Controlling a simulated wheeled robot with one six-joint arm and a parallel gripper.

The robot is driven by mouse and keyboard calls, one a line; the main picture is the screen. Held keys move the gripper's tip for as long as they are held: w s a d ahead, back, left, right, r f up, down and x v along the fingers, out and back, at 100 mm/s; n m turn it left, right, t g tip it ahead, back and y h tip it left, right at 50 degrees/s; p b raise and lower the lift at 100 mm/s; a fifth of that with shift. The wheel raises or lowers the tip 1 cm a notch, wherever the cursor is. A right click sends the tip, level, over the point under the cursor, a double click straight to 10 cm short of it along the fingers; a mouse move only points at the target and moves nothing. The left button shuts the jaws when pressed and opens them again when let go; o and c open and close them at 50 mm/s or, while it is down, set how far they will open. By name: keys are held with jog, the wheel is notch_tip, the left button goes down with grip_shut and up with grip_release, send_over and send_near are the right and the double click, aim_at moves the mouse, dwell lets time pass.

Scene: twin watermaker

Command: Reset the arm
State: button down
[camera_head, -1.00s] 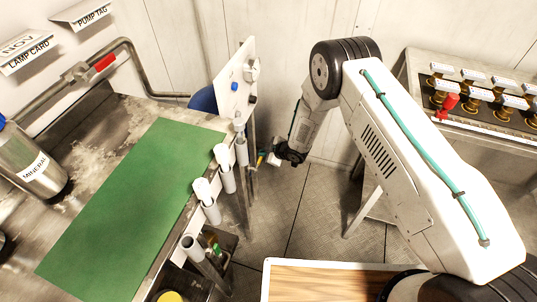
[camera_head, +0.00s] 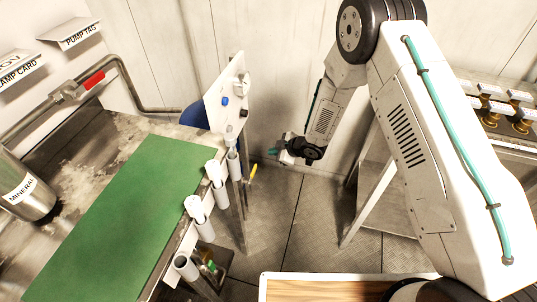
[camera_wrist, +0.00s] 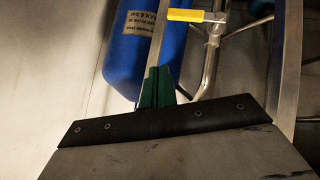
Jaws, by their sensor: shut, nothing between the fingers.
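My gripper (camera_head: 272,151) is in the middle of the head view, at the end of my white arm. Its teal fingers point left, toward the bench's right side, over the open floor. In the wrist view the fingers (camera_wrist: 157,88) are together with nothing between them. They point toward a blue cylinder (camera_wrist: 148,45) and a yellow-handled valve (camera_wrist: 195,16) on metal pipework. I cannot tell whether they touch any of it.
A bench with a green mat (camera_head: 110,215) is on the left, with a mineral bottle (camera_head: 28,190). White tube holders (camera_head: 197,215) line its right edge beside an upright white panel (camera_head: 225,95). A rack with brass fittings (camera_head: 515,110) is at right. Floor (camera_head: 300,220) shows between.

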dwell(0.5)
jog(key=s+d+f+m+g+h, duration=0.1)
jog(key=s+d+f+m+h, duration=0.15)
jog(key=d+f, duration=0.2)
jog(key=s+d+r+m+g+h, duration=0.2)
jog(key=s+d+r+m+h, duration=0.15)
jog(key=d+r, duration=0.55)
jog(key=s+d+r+m+g+h, duration=0.1)
jog(key=s+d+r+m+h, duration=0.3)
jog(key=d+r, duration=0.5)
jog(key=s+d+r+m+y, duration=0.1)
jog(key=s+d+r+m, duration=0.1)
jog(key=s+r, duration=1.3)
jog(key=s+d+r+m, duration=0.2)
jog(key=s+r+m, duration=0.3)
jog(key=s+r, duration=1)
jog(key=shift+s+d+r+y, duration=0.2)
jog(key=shift+d+r+y, duration=0.2)
jog(key=shift+r, duration=0.3)
